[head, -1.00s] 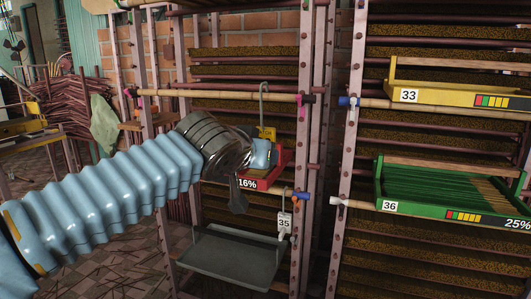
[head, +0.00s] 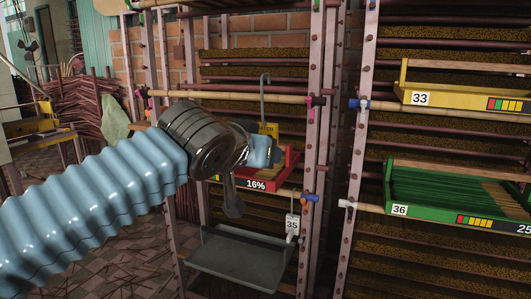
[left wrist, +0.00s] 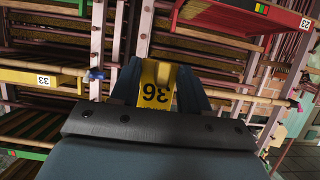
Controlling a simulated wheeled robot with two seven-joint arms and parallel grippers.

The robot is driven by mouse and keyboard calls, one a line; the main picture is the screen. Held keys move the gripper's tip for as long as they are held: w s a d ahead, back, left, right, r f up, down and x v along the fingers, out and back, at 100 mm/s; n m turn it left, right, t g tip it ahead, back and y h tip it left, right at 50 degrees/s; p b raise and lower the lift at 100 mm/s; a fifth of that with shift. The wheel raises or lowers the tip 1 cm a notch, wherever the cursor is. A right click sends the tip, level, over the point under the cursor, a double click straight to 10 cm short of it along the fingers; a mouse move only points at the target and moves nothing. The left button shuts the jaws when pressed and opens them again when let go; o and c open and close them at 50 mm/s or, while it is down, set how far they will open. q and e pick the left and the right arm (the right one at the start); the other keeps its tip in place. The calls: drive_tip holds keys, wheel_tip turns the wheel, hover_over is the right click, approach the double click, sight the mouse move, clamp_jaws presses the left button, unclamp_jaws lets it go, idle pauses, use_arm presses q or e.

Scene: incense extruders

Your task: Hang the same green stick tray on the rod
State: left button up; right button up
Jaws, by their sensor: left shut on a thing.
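The green stick tray (head: 462,212), labelled 36, sits at the right on the rack with dark green sticks in it. My left gripper (head: 262,152) is in front of the rack's middle bay, left of the green tray and apart from it. It is shut on a yellow tag (head: 268,129) with a grey hook (head: 264,82) rising above it. In the left wrist view the tag (left wrist: 156,88) sits between the fingers and reads 36 upside down. The hook's top is near a bamboo rod (head: 230,98); I cannot tell whether it rests on it. My right gripper is out of view.
A red tray (head: 256,185) marked 16% is just behind my left gripper. A grey empty tray (head: 238,268) with a white tag 35 (head: 292,224) hangs below. A yellow tray (head: 455,97) marked 33 is above the green one. Rack posts (head: 355,150) stand between the bays.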

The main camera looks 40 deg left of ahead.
use_arm(q)
drive_tip(key=shift+s+d+b, duration=0.15)
drive_tip(key=shift+s+d, duration=0.05)
drive_tip(key=shift+s, duration=0.55)
drive_tip(key=shift+s+d+b, duration=0.15)
drive_tip(key=shift+s, duration=0.6)
drive_tip(key=shift+s+d+b, duration=0.15)
drive_tip(key=shift+s+d, duration=0.05)
drive_tip(key=shift+s, duration=0.55)
